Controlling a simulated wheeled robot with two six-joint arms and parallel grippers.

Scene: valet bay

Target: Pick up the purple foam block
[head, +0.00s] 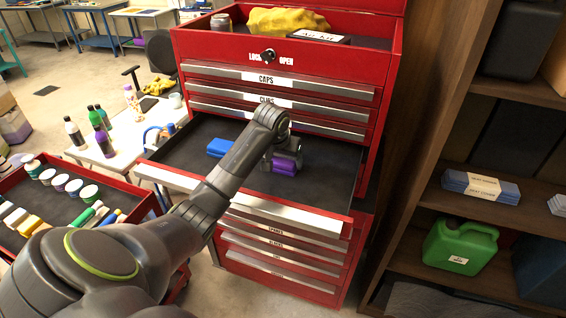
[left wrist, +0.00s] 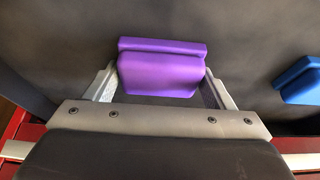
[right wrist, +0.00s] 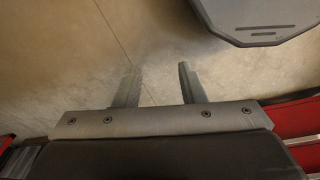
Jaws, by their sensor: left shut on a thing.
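The purple foam block (head: 284,166) is in the open drawer (head: 322,180) of the red tool cabinet. My left gripper (head: 283,156) reaches down into this drawer and is shut on the block. In the left wrist view the block (left wrist: 160,68) sits between the two fingers (left wrist: 160,85), with a finger at each side. I cannot tell whether it still touches the drawer floor. A blue block (head: 219,147) lies in the same drawer, left of my gripper; it also shows in the left wrist view (left wrist: 300,82). My right gripper (right wrist: 157,85) is open and empty above the floor.
The cabinet's upper drawers (head: 280,85) are shut just behind the open drawer. A wooden shelf unit (head: 400,265) with a green jerrycan (head: 460,245) stands at the right. A red cart (head: 135,190) with tubs and bottles is at the left, and a white table (head: 125,150) stands behind it.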

